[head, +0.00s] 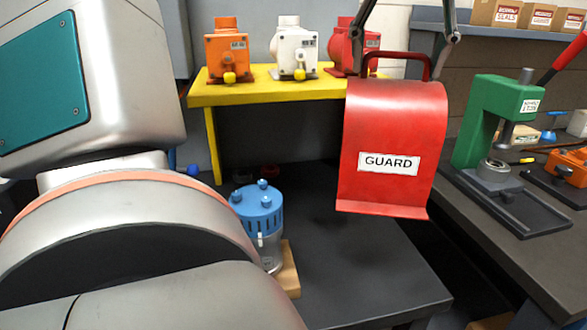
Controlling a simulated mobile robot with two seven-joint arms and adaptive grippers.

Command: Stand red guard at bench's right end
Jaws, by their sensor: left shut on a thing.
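The red guard (395,140), a curved sheet with a handle on top and a white GUARD label, hangs upright at centre right in the head view. My left gripper (403,60) comes down from the top edge and is shut on the guard's handle; part of the gripper is out of frame. The dark bench (345,270) lies below, and the guard's bottom flange appears to be above its right part, with no contact visible. The guard hides part of the bench's back right. My right gripper is not in view.
A yellow shelf (270,91) with orange, white and red motors stands at the back. A blue-topped motor (259,212) stands on a wooden block (289,268) at the bench's left. The bench's front right surface is clear. A green press (490,125) stands on the right-hand counter.

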